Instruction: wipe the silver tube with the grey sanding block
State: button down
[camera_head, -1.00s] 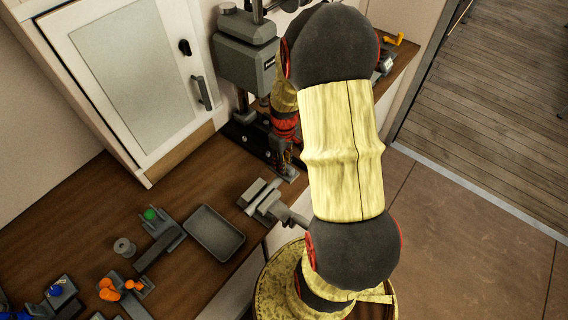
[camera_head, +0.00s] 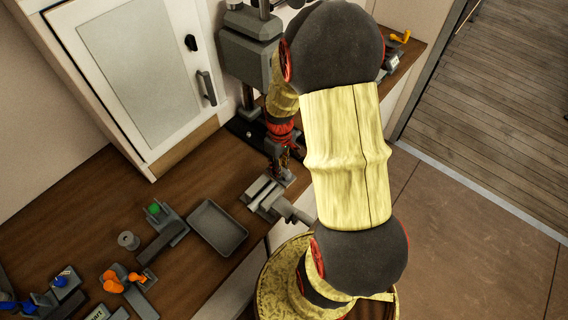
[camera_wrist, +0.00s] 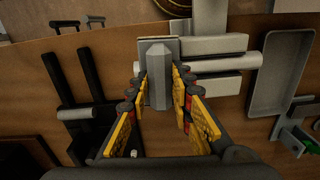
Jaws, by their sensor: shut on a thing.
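My gripper (camera_wrist: 158,90) is shut on the grey sanding block (camera_wrist: 157,75), a long faceted block held between yellow-padded fingers. The silver tube (camera_wrist: 225,62) lies across the wrist view, between the jaws of a grey vise (camera_wrist: 215,86), its right end sticking out. The block lies across the line of the tube, left of the vise jaws, and hides part of it. Whether block and tube touch I cannot tell. In the head view my gripper (camera_head: 277,158) is just above and behind the vise; the tube is hard to make out there.
A drill press (camera_head: 248,55) stands behind my gripper. A shallow grey tray (camera_head: 218,228) lies left of the vise, with a spool (camera_head: 128,240) and small coloured fixtures beyond it. A white cabinet (camera_head: 135,70) rises at the back.

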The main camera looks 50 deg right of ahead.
jog(key=shift+s+a+f, duration=0.1)
jog(key=shift+s+a, duration=0.05)
jog(key=shift+a, duration=0.15)
jog(key=shift+d, duration=0.25)
jog(key=shift+w+d, duration=0.15)
jog(key=shift+d, duration=0.8)
jog(key=shift+w+d, duration=0.1)
jog(key=shift+d, duration=0.8)
jog(key=shift+a, duration=0.1)
jog(key=shift+s+a, duration=0.1)
jog(key=shift+a, duration=1.8)
